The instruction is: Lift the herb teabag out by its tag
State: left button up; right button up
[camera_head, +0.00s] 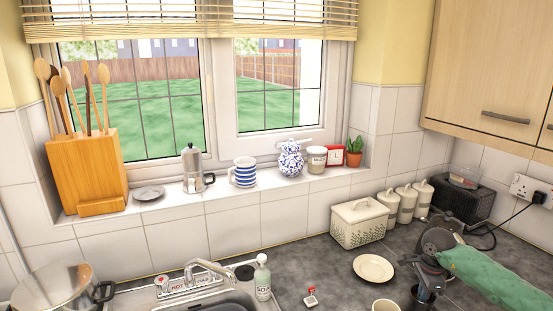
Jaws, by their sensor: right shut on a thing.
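My right gripper (424,291) reaches down from the right at the lower edge of the head view, beside a cream mug (385,306). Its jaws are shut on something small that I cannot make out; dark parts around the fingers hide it. The mug is cut off by the bottom edge, and its contents cannot be seen. A small white item with a red top (310,296) lies on the counter left of the mug; I cannot tell whether it is a teabag tag. No herb teabag can be clearly made out. My left gripper is not in view.
A cream plate (373,268) lies on the dark counter (330,262) behind the mug. A cream bin (359,223), canisters (405,205) and a black toaster (465,201) stand along the wall. A soap bottle (262,278) stands by the sink tap (207,265).

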jog(key=shift+r, duration=0.1)
jog(key=shift+r+p, duration=0.35)
jog(key=shift+r, duration=1.8)
notch_tip(320, 180, up, 8)
jog(key=p, duration=0.1)
jog(key=shift+r, duration=0.25)
